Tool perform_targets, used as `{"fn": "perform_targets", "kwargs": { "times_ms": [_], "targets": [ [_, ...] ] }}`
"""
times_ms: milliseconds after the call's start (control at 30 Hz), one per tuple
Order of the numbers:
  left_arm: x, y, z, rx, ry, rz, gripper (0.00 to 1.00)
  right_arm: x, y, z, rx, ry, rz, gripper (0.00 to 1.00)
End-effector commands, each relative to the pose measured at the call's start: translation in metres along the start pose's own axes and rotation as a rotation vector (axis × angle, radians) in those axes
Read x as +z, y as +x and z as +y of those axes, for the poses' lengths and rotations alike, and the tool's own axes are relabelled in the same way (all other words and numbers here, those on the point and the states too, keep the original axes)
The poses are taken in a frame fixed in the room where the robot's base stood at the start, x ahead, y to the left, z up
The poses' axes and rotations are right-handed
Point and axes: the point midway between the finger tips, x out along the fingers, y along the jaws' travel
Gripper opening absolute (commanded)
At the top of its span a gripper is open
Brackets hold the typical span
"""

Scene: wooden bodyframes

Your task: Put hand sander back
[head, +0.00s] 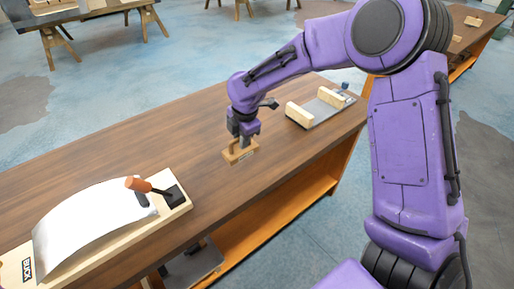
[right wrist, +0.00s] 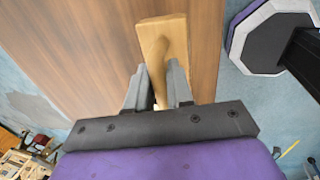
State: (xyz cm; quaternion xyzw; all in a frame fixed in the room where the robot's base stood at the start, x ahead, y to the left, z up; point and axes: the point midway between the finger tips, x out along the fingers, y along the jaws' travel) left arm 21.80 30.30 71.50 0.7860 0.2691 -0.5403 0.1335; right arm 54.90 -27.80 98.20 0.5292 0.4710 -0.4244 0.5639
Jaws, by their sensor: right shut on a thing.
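The hand sander (head: 238,153) is a small wooden block with a handle on top. It is at the middle of the wooden workbench (head: 190,130) in the head view, near the front edge. My right gripper (head: 243,139) is shut on its handle from above. In the right wrist view the wooden sander (right wrist: 164,50) sits between the two grey fingers (right wrist: 158,88). I cannot tell whether the sander touches the bench top or is just above it. My left gripper is not in view.
A board with a curved white sheet (head: 95,220) and an orange-handled tool (head: 140,185) lies at the bench's left. A grey plate with two wooden blocks (head: 318,108) lies at the right. An orange shelf (head: 290,200) is below.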

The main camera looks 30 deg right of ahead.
Motion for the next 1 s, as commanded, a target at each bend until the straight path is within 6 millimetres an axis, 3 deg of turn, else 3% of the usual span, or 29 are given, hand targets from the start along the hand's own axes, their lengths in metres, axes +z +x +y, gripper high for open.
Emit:
{"fn": "perform_targets", "kwargs": {
  "times_ms": [200,400,567,733,1000],
  "targets": [
    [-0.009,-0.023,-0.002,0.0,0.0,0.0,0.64,0.06,0.031,0.021,-0.004,0.007,-0.001,0.0],
    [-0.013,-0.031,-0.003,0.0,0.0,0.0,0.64,0.088,0.075,0.026,-0.003,0.003,-0.002,0.0],
    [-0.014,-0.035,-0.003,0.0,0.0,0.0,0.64,0.101,0.093,0.028,-0.003,0.004,-0.002,0.0],
    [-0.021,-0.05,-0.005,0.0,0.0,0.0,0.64,0.099,0.117,0.023,-0.004,0.003,-0.002,0.0],
    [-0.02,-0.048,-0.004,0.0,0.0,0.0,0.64,0.099,0.122,0.023,0.0,0.003,-0.002,0.0]
  ]
}}
